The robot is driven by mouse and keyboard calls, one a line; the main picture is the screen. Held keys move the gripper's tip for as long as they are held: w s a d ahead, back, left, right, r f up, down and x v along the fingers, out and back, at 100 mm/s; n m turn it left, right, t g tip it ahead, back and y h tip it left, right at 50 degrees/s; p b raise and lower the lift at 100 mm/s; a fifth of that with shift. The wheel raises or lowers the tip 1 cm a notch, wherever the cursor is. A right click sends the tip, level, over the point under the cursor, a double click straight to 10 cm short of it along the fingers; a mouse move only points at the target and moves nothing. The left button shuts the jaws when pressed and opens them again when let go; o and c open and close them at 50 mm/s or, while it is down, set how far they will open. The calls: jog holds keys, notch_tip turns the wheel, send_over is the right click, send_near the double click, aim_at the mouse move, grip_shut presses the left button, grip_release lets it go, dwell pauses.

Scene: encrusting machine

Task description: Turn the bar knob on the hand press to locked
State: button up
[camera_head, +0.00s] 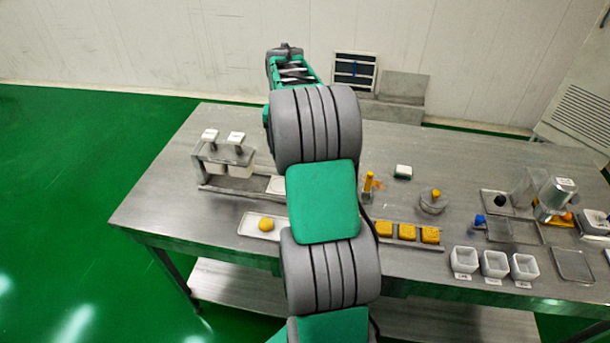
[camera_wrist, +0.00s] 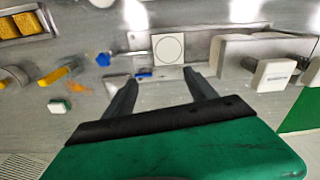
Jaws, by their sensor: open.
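My gripper (camera_wrist: 160,76) is open and empty in the wrist view, its two dark fingers apart over the steel table. Beyond the fingertips lies a plate with a white round disc (camera_wrist: 168,48). A small blue part (camera_wrist: 103,60) and a flat blue piece (camera_wrist: 143,75) lie left of the disc. Farther left, a yellow bar-shaped handle (camera_wrist: 58,73) stands on a small metal base; it also shows in the head view (camera_head: 369,184), right of my arm. I cannot tell which part is the press's bar knob or how it is turned. My arm hides the gripper in the head view.
A metal unit with two white-topped parts (camera_head: 226,152) stands on the table (camera_head: 165,200) at left. A tray holds a yellow ball (camera_head: 266,224). Yellow blocks (camera_head: 407,231), white cups (camera_head: 494,263) and machines stand right. A small green-and-white box (camera_head: 403,172) lies behind.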

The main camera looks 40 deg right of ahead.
jog(key=shift+m+g, duration=0.3)
jog(key=shift+m, duration=0.6)
jog(key=d+f, duration=0.6)
jog(key=d, duration=0.1)
jog(key=shift+s, duration=0.3)
notch_tip(320, 180, down, 8)
jog(key=shift+a+r+p, duration=0.15)
jog(key=shift+r+p, duration=0.1)
jog(key=shift+p, duration=0.35)
jog(key=c, duration=1.4)
